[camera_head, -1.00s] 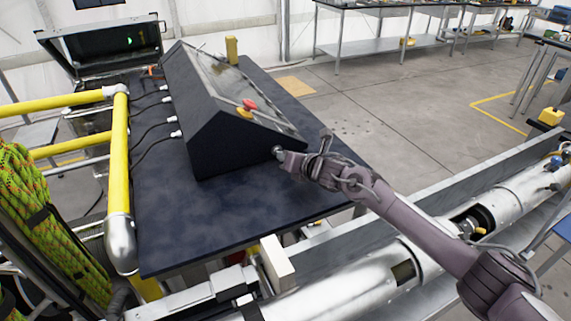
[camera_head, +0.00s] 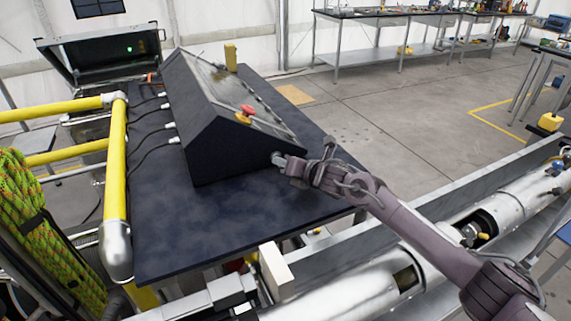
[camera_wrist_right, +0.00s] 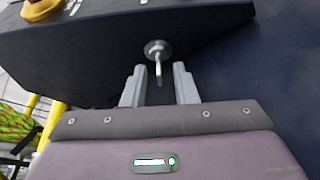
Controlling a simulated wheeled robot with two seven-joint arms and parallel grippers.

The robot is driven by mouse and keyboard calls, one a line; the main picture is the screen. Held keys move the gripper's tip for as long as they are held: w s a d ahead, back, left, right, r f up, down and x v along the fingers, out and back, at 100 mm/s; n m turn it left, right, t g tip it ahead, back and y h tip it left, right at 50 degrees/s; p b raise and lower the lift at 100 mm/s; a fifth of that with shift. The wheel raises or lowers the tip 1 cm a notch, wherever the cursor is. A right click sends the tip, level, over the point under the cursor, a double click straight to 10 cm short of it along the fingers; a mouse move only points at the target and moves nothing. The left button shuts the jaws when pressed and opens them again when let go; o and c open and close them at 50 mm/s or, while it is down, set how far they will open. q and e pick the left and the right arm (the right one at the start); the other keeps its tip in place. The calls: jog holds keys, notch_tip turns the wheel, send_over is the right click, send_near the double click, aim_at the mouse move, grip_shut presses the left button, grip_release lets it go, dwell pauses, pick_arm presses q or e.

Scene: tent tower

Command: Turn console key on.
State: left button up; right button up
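The dark wedge-shaped console (camera_head: 235,120) stands on the dark blue table. Its metal key (camera_wrist_right: 158,62) sticks out of a round lock on the console's side panel in the right wrist view. My right gripper (camera_wrist_right: 159,82) is open, with one finger on each side of the key's shaft and a gap visible on both sides. In the head view my right gripper (camera_head: 284,161) is at the lower right corner of the console's near side, and it hides most of the key there. My left gripper is not in view.
A red emergency button (camera_head: 248,110) on a yellow base sits on the console's sloping face. Yellow pipe railing (camera_head: 114,170) and coiled green rope (camera_head: 40,225) are at the left. The table top (camera_head: 190,230) in front of the console is bare.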

jog(key=b+v, duration=0.1)
jog(key=v, duration=0.6)
jog(key=shift+d, duration=0.1)
jog(key=shift+s+d+r, duration=0.15)
jog(key=shift+s, duration=0.15)
jog(key=shift+r, duration=0.1)
